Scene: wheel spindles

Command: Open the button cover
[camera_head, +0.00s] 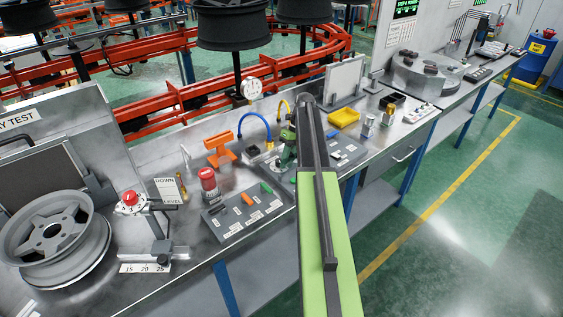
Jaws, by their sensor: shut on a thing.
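My light-green arm reaches up the middle of the picture and ends in a dark joint over the workbench (310,212). My gripper cannot be made out; the arm hides the area just behind it. A small dark-green device (288,153) shows partly, just left of the arm. A red button (130,198) sits on a grey fixture at left. A taller red button-like piece (208,179) stands on the bench nearer the arm. I cannot tell which part is the button cover, or whether it is open or closed.
A grey wheel (55,240) stands at left. A dark control panel (243,212), an orange stand (219,149) and a yellow tray (344,117) crowd the bench. Orange conveyor rails (190,95) run behind it. The green floor at right is open.

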